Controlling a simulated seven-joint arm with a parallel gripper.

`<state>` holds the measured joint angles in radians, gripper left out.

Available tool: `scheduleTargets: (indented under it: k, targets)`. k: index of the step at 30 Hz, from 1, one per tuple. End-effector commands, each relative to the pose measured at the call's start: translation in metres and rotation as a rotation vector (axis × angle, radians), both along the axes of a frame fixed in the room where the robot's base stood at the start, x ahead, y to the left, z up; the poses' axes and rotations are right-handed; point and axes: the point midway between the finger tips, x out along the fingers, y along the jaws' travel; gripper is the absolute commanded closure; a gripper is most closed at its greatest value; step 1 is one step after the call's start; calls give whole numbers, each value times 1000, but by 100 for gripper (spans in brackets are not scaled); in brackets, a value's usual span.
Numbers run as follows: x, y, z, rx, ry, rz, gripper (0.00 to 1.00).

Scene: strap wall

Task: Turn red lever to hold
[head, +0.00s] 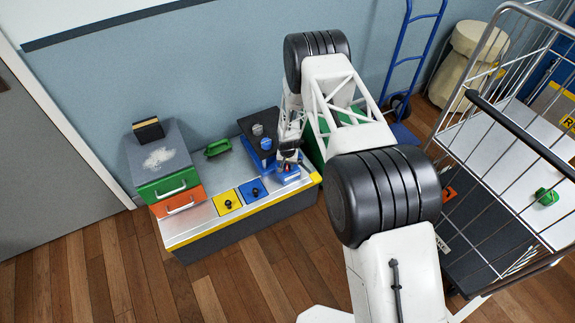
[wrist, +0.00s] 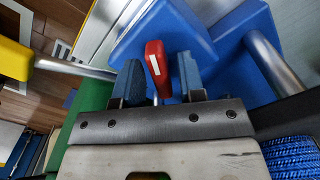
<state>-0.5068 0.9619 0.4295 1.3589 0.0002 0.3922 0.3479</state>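The red lever (wrist: 155,60) has a white stripe and stands up between my two fingertips in the wrist view. My gripper (wrist: 158,80) has blue-padded fingers, one on each side of the lever, with a visible gap on the right and a narrower one on the left. A blue block (wrist: 155,25) lies behind the lever. In the head view my gripper (head: 289,160) is over the blue lever housing (head: 290,177) at the right end of the bench; the lever shows there only as a tiny red spot. Any hold marking is unreadable.
The bench (head: 200,218) carries a yellow panel (head: 227,202) and a blue panel (head: 253,190) with black knobs. Green and orange drawers (head: 168,185) stand left, with a green object (head: 217,147) behind. A wire cage cart (head: 500,115) is at right.

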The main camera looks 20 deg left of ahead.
Motion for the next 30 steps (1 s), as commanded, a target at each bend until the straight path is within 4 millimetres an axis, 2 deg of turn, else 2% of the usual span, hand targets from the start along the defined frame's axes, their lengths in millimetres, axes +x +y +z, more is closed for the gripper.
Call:
scheduleTargets:
  k: [11,17,30]
  targets:
    - [1,0,1,0,-1,1,57]
    - [1,0,9,0,-1,1,57]
    - [1,0,53,1,-2,1,57]
